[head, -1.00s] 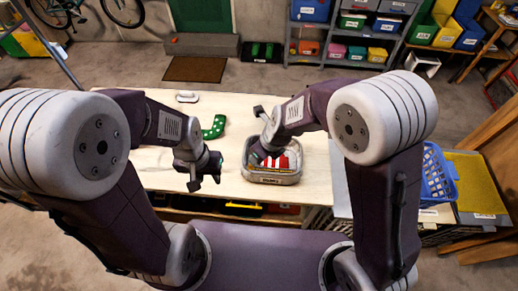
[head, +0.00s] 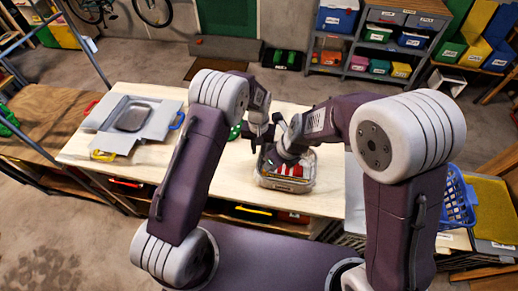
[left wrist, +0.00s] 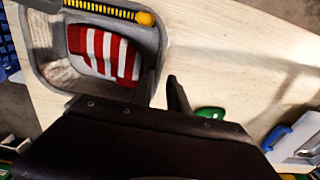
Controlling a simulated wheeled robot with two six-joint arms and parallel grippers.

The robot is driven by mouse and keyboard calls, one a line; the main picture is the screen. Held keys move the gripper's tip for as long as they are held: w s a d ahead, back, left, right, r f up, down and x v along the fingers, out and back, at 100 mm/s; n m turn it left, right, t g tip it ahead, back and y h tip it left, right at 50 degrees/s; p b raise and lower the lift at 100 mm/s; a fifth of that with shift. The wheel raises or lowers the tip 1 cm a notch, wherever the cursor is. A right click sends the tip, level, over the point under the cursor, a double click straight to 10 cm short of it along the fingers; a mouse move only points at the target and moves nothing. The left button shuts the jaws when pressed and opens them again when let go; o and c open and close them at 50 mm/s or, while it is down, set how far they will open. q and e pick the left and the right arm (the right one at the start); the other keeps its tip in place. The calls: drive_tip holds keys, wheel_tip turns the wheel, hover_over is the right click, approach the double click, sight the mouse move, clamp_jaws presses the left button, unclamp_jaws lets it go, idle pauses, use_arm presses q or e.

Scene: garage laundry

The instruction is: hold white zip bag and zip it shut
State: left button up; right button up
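The pale grey-white bag (head: 287,184) stands upright on the table like an open-topped tub, with a red-and-white striped cloth (head: 290,169) inside. The left wrist view also shows the bag (left wrist: 48,72) and the cloth (left wrist: 103,52). A yellow strip with dark ticks and an orange end (left wrist: 110,10) runs along its top; it looks like the zip. My left gripper (head: 259,137) is at the bag's far left corner. Its fingers (left wrist: 163,92) are apart near the bag's side wall; I cannot tell whether they touch it. My right gripper (head: 272,157) is low at the bag's left side, its fingertips unclear.
A green item (head: 236,131) lies left of the bag, partly hidden by my arm. A grey tray-like box with coloured handles (head: 130,118) is on the table's left. A blue basket (head: 456,200) stands to the right. The table between box and bag is mostly clear.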

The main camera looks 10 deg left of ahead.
sight(259, 162)
use_arm(q)
drive_tip(key=shift+s+d+f, duration=0.1)
drive_tip(key=shift+f, duration=0.25)
wheel_tip(259, 162, down, 8)
drive_tip(key=shift+f, duration=0.25)
clamp_jaws()
use_arm(e)
drive_tip(key=d+f+g, duration=0.1)
drive_tip(key=s+d+f+n+g, duration=0.1)
drive_tip(key=f, duration=0.1)
drive_tip(key=d+f+g, duration=0.1)
drive_tip(key=d+f, duration=0.1)
drive_tip(key=shift+s+n+y, duration=0.3)
drive_tip(key=shift+s+n, duration=0.1)
drive_tip(key=shift+c, duration=0.4)
drive_tip(key=w+d+n+y, duration=0.1)
drive_tip(key=n+y, duration=0.1)
drive_tip(key=y, duration=0.1)
drive_tip(key=w+d+n+y, duration=0.1)
drive_tip(key=w+y, duration=0.1)
drive_tip(key=y, duration=0.1)
drive_tip(key=w+d+f+n+y, duration=0.1)
drive_tip(key=d+n+y, duration=0.1)
drive_tip(key=y, duration=0.1)
drive_tip(key=shift+w+n+t+y, duration=0.15)
drive_tip(key=shift+n+t+y, duration=0.15)
drive_tip(key=shift+y, duration=0.1)
drive_tip(key=x, duration=1.2)
